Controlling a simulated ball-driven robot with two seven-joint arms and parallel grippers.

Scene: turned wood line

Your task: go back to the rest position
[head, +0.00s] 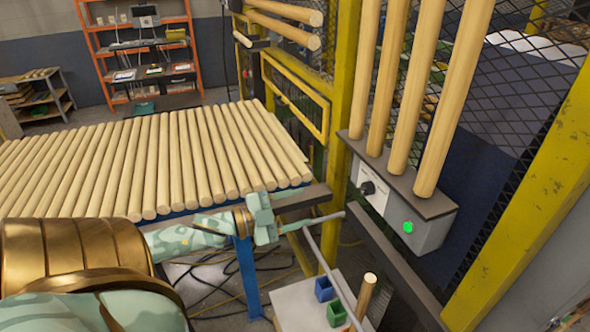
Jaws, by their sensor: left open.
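My left gripper (266,218) is in the head view, at the end of my pale green patterned arm reaching in from the left. It is open, with nothing seen between its fingers. It is at the right front corner of the table of wooden rods (150,160), in front of the grey control box (425,228). I cannot tell whether it touches the table edge. My right gripper is not in view.
Upright wooden rods (445,90) stand above the control box, which has a green button. Yellow posts (355,110) and mesh fencing stand at right. A light stand (300,305) below holds blue and green bins. An orange shelf (90,35) is at the back.

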